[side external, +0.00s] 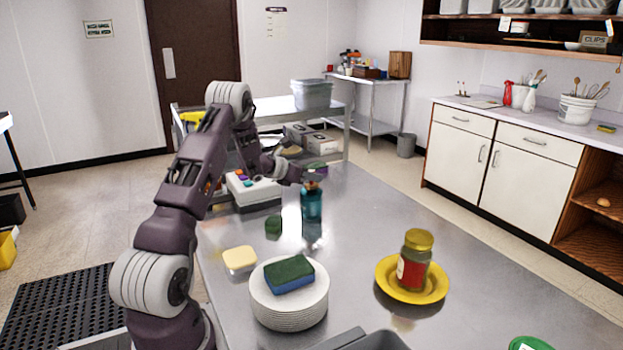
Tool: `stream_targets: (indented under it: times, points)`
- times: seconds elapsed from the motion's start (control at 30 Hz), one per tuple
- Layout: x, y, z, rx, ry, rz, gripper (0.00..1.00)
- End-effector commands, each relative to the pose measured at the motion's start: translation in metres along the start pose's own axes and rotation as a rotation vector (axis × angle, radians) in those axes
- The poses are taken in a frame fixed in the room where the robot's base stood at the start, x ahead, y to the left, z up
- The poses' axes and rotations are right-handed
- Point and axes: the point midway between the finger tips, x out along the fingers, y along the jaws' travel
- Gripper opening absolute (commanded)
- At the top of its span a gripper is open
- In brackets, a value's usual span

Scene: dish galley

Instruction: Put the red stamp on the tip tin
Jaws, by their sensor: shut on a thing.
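My gripper (312,180) is over the far part of the steel table, just above a teal bottle-like container (312,206). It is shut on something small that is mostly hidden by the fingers. A small orange-red patch shows between gripper and container; I cannot tell whether it is the red stamp or the container's top. I also cannot tell whether they touch. No tin is clearly marked as the tip tin. A white box with coloured buttons or knobs (254,192) stands left of the gripper, partly hidden by my arm.
A plate stack (290,314) bears a green-and-blue sponge (289,275). A yellow sponge (240,259) and a dark green block (273,227) lie nearby. A yellow plate (440,292) holds a jar (414,259).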

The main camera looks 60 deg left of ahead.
Motion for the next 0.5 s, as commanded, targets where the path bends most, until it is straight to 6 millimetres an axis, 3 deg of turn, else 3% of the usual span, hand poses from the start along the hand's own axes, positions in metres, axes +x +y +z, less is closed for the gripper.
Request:
stream_targets:
  times: [0.33,0.37,0.43,0.5]
  points:
    - [0.0032,0.0001,-0.0065,0.001,0.000,0.000,0.00]
    - [0.0033,0.0001,-0.0065,0.001,0.000,0.000,0.25]
    - [0.0031,0.0001,-0.0062,0.001,0.000,0.000,0.39]
    - [0.0031,0.0001,-0.0061,0.001,0.000,0.000,0.43]
